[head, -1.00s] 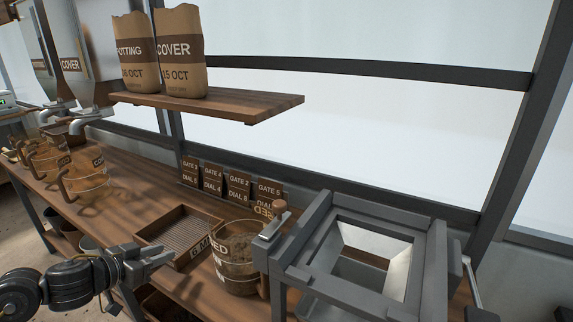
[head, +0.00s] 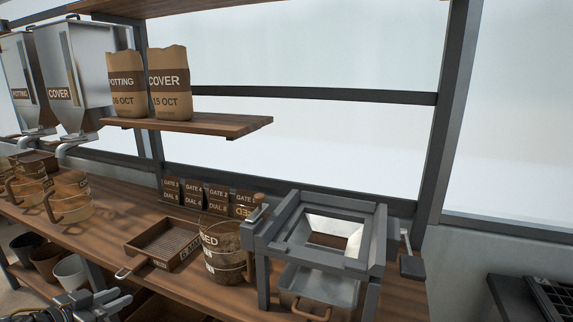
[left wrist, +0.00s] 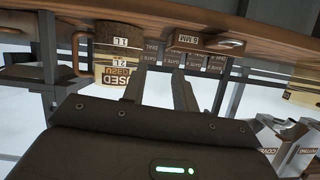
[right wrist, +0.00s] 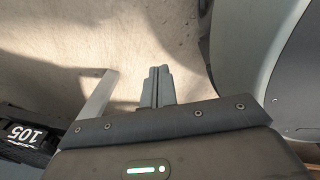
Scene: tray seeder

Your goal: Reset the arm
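My left gripper (head: 120,299) shows at the bottom left of the head view, in front of the bench. In the left wrist view its two fingers (left wrist: 158,88) are apart with nothing between them, so it is open. My right gripper is outside the head view. In the right wrist view its fingers (right wrist: 156,86) are together and empty, above a pale floor (right wrist: 150,30).
The wooden bench (head: 120,215) holds a sieve tray (head: 165,243), a bucket marked USED (head: 224,248) and a grey frame stand (head: 322,268). Buckets (head: 70,197) stand at left under hoppers (head: 72,80). A dark tray (head: 550,300) is at far right.

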